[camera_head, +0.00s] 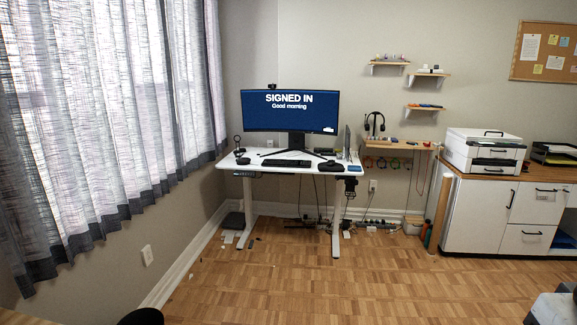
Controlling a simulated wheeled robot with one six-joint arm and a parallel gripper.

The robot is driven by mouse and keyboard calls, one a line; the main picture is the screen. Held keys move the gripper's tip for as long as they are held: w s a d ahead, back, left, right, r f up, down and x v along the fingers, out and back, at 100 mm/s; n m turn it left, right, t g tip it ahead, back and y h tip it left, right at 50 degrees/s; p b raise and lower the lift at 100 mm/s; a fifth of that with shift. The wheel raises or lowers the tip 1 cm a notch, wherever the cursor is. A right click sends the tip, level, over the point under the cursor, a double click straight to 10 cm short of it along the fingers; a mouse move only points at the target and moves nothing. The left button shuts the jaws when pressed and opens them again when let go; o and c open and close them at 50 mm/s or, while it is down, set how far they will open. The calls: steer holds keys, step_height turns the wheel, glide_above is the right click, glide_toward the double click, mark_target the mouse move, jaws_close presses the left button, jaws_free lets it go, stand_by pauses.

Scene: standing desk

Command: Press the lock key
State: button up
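A white standing desk (255,169) stands against the back wall, left of centre. A wide monitor (290,111) on it reads "SIGNED IN" and "Good morning" on a blue screen. A dark keyboard (287,163) lies near the desk's front edge. Its single keys are too small to tell apart, so I cannot make out a lock key. My gripper is not clearly in view.
Bare parquet floor (330,285) lies before the desk. A curtained window (110,110) is at left. Wooden shelves (390,63) and a side bench (396,144) are right of the desk. A printer (483,150) stands on a white cabinet (477,212) at right. Cables hang under the desk.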

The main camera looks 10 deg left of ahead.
jaws_close()
stand_by(1.5)
